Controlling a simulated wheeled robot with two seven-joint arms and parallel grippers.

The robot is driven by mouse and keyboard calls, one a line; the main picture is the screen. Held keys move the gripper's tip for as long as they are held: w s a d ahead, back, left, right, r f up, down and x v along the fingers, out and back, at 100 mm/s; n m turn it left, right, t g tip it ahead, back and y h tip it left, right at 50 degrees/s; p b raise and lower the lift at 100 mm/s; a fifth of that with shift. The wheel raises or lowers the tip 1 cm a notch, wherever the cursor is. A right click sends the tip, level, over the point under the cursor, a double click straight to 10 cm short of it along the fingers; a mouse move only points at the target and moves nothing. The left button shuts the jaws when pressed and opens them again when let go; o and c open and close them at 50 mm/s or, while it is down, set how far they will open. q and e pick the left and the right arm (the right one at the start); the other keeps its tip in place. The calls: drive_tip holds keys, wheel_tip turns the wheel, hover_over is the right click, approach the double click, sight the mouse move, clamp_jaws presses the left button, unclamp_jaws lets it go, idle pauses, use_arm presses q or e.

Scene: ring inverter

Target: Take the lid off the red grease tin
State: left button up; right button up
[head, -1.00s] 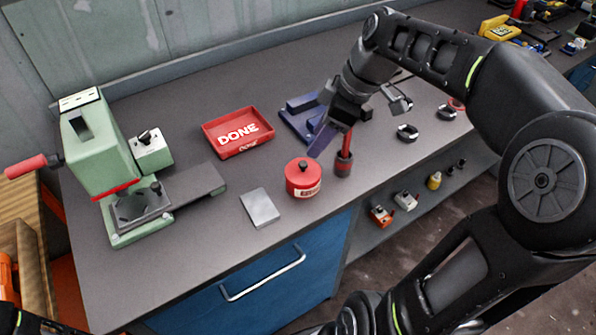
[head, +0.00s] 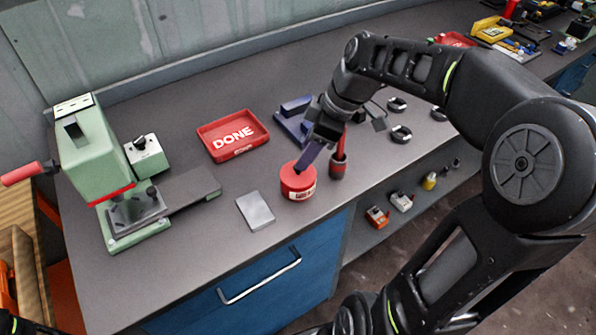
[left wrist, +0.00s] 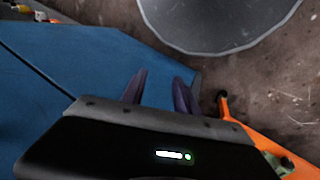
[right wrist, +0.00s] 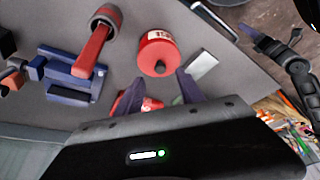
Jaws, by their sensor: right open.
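The red grease tin (head: 299,187) stands upright on the grey bench with its round red lid on. It carries a pale label. In the right wrist view the tin (right wrist: 160,42) shows a dark knob on the lid (right wrist: 158,67), just beyond my fingertips. My right gripper (head: 306,163) is open and empty, close above the lid's back right edge, and its finger hides the knob in the head view. In the right wrist view the fingers (right wrist: 158,84) are spread apart. My left gripper (left wrist: 158,80) is open and empty, in front of the blue cabinet.
A red DONE tray (head: 232,136), a blue fixture (head: 291,127) and a green press (head: 95,165) stand around. Bench between tray and plate is clear.

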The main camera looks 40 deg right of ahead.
drive_tip(key=x, duration=0.4)
drive_tip(key=shift+f+p, duration=0.2)
drive_tip(key=shift+p, duration=0.1)
clamp_jaws()
idle(0.6)
